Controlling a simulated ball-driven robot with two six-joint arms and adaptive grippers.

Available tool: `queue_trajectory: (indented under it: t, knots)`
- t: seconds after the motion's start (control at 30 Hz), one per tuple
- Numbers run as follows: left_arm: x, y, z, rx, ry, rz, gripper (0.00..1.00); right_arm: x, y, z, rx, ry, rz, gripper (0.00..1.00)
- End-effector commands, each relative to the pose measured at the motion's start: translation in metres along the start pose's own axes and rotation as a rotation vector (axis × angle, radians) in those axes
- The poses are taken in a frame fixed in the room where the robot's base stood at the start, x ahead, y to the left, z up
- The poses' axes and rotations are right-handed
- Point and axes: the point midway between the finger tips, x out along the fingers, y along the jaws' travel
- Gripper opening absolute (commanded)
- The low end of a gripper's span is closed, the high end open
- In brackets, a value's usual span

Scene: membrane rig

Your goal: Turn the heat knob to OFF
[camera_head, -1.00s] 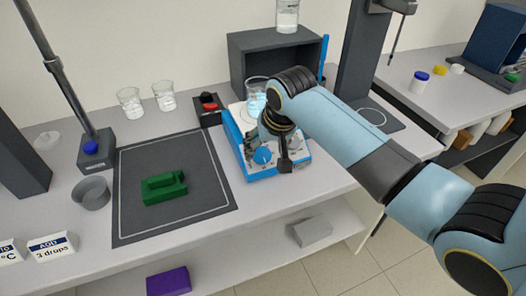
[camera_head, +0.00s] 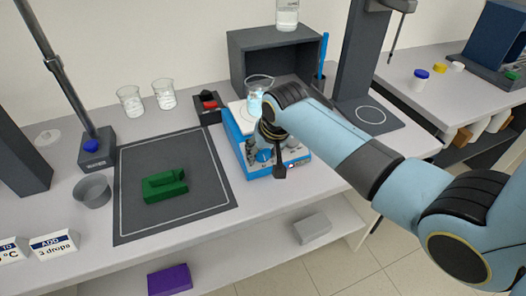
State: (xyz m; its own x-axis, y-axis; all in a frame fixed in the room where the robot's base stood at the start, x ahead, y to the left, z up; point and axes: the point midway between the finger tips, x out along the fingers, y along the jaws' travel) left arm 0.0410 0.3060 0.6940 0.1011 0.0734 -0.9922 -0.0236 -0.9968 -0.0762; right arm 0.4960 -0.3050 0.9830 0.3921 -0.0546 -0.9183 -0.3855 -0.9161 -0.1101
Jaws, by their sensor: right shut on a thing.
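The blue-and-white hotplate (camera_head: 235,137) stands on the bench, with a beaker (camera_head: 257,88) of pale blue liquid on its top. A blue knob (camera_head: 263,156) on its front panel shows partly between the fingers of my right gripper (camera_head: 265,154). The gripper reaches down from above and is shut on this knob. Its fingers and wrist hide much of the panel, so I cannot read the knob's setting or labels. My left gripper is not in view.
A dark mat (camera_head: 135,215) with a green block (camera_head: 165,186) lies left of the hotplate. A switch box (camera_head: 208,107) with a red rocker stands at its back left. A dark open box (camera_head: 240,60) is behind. The bench's front edge is close to the hotplate.

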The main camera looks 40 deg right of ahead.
Motion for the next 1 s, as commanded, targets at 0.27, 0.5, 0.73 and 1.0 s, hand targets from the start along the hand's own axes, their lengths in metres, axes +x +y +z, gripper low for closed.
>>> queue_trajectory:
  t: [0.27,0.5,0.73,1.0]
  knots:
    - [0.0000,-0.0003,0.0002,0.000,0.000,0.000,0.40,-0.0001,-0.0002,0.0000,-0.013,0.000,0.002,0.10]
    - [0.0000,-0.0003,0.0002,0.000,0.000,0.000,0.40,0.0000,-0.0009,0.0002,-0.103,0.000,0.019,0.10]
    - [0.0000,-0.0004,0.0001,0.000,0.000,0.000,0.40,0.0000,-0.0010,0.0004,-0.282,-0.001,0.056,0.10]
    - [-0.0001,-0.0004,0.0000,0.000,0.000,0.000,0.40,0.0001,-0.0011,0.0007,-0.534,-0.001,0.107,0.10]
